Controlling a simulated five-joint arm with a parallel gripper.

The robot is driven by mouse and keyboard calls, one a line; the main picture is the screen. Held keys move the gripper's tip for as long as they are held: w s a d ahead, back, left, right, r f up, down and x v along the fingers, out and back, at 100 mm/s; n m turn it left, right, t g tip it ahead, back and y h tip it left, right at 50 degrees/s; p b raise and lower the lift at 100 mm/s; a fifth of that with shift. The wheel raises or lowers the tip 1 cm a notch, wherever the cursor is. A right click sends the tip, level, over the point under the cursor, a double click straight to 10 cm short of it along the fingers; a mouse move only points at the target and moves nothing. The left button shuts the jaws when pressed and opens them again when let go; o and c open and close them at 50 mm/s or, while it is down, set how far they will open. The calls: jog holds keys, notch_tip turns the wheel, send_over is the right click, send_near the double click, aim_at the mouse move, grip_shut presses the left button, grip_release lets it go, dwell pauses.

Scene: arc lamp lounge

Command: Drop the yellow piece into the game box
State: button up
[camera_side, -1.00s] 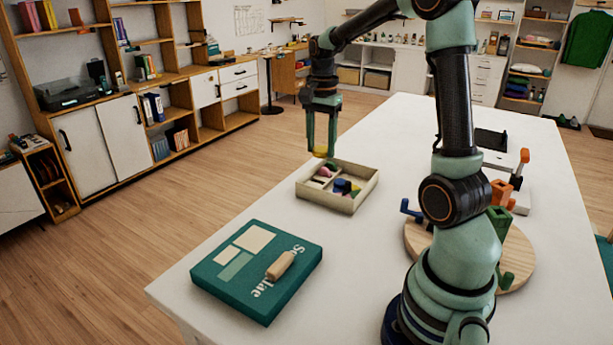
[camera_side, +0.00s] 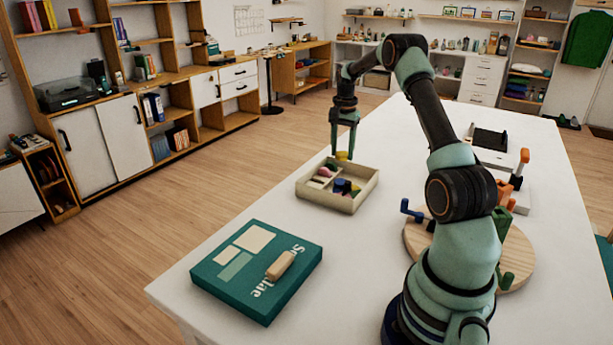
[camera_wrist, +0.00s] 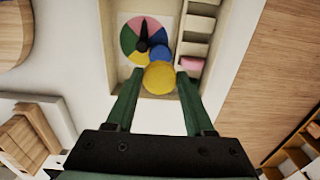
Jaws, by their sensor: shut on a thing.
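The yellow piece (camera_side: 342,156) is held between the fingertips of my gripper (camera_side: 343,152), above the back edge of the game box. The yellow piece also shows in the wrist view (camera_wrist: 159,77), between the two green fingers of my gripper (camera_wrist: 158,85). The game box (camera_side: 354,205) is an open pale wooden tray with compartments on the white table. Inside the box are a multicoloured disc (camera_wrist: 133,35) with a black pointer, a blue piece (camera_wrist: 159,54) and a pink piece (camera_wrist: 192,63). The yellow piece partly covers the blue piece in the wrist view.
A teal flat box (camera_side: 225,280) with a wooden peg (camera_side: 280,265) on its lid lies at the table's near left. A round wooden board (camera_side: 522,262) with coloured hooks stands at the right, partly behind my arm. White table between the boxes is clear.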

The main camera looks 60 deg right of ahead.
aim_at(342, 154)
jog(key=shift+a+f, duration=0.1)
jog(key=shift+f, duration=2.25)
jog(key=o, duration=1.4)
jog(key=shift+c, duration=0.2)
jog(key=shift+r, duration=0.1)
notch_tip(342, 154, up, 12)
jog(key=shift+f, duration=0.1)
